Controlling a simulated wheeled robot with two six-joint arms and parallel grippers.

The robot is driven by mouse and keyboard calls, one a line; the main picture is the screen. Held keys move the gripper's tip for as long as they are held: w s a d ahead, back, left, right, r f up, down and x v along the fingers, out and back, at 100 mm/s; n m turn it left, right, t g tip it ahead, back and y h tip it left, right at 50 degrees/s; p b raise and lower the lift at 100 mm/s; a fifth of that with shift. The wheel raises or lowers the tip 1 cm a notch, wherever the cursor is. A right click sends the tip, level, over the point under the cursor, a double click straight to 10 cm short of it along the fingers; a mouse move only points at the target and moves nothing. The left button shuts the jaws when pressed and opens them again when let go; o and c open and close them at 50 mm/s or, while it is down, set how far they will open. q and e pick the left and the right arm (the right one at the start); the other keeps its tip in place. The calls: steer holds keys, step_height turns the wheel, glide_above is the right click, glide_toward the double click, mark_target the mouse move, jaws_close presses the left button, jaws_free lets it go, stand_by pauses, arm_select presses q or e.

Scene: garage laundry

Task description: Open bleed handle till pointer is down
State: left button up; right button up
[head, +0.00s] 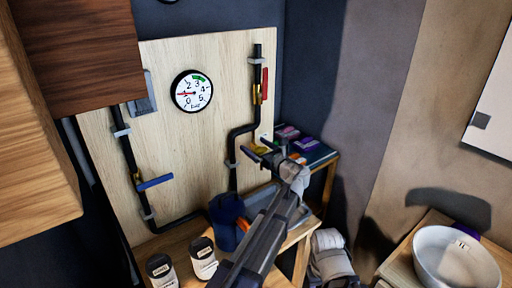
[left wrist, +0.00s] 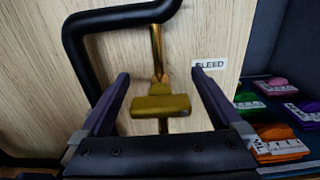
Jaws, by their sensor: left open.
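The brass bleed valve with its handle (left wrist: 160,105) shows in the left wrist view on a thin vertical pipe, beside the BLEED label (left wrist: 208,64). In the head view the brass (head: 259,149) is small and partly covered by my gripper. My left gripper (head: 265,156) is open; in the left wrist view its dark fingers (left wrist: 161,82) stand on either side of the brass piece, with gaps showing. I cannot tell the depth between them. The round gauge (head: 191,91) on the board has a red pointer aimed left, near 1. My right gripper is not in view.
A blue handle (head: 155,182) and a red handle (head: 265,83) sit on black pipes on the wooden board (head: 195,150). Two cans (head: 203,258) and a blue object (head: 227,222) stand below. Coloured boxes (left wrist: 282,141) lie to the right. A white basin (head: 455,262) is at far right.

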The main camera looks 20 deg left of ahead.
mark_target(262, 152)
arm_select(q)
steer(key=c, duration=1.4)
steer(key=shift+n, duration=0.4)
steer(key=n, duration=0.5)
steer(key=shift+s+a+n, duration=0.1)
steer(key=shift+s+n, duration=0.05)
steer(key=shift+n, duration=0.55)
steer(key=o, duration=1.4)
steer(key=shift+v, duration=3.95)
